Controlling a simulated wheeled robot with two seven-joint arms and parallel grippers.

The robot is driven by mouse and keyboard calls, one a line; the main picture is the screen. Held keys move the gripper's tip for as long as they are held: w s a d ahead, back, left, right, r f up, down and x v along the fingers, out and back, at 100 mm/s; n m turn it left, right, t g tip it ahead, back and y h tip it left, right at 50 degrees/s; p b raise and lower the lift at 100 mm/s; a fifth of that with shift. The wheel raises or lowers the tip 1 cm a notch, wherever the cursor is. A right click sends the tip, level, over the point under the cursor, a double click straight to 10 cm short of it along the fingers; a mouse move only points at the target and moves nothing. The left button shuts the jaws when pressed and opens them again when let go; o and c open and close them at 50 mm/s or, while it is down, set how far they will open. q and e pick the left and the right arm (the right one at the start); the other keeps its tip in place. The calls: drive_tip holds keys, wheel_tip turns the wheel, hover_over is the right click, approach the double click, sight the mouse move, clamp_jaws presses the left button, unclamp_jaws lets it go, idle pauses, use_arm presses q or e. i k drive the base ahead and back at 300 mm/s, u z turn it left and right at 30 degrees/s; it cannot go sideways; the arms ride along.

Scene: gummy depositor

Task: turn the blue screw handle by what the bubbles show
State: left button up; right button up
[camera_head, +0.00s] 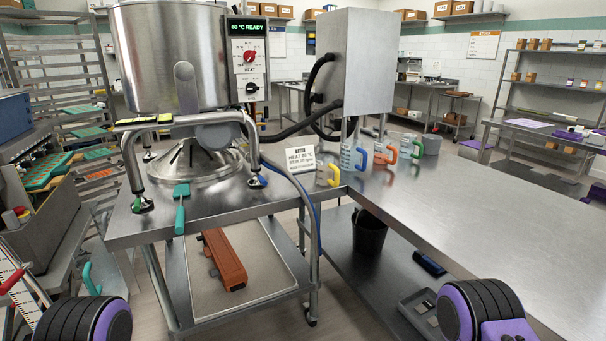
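A steel kettle (165,55) stands on a bent-tube frame on the steel table. Two yellow bubble levels (140,122) sit at the left end of the frame's top bar; the bubbles are too small to read. A small blue screw handle (263,181) shows at the frame's right front foot, by the table edge. A green screw handle (148,206) is at the left front foot. Neither gripper is in view; only rounded black and purple parts of my arms show at the bottom left and right.
A teal scraper (181,207) lies at the table's front edge. A white sign (300,158) and several jugs with coloured handles (352,158) stand right of the kettle. A hose (305,195) hangs past the blue handle. The right tabletop (450,210) is clear.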

sight(263, 181)
drive_tip(key=u, duration=0.15)
drive_tip(key=i, duration=0.9)
drive_tip(key=u, duration=0.45)
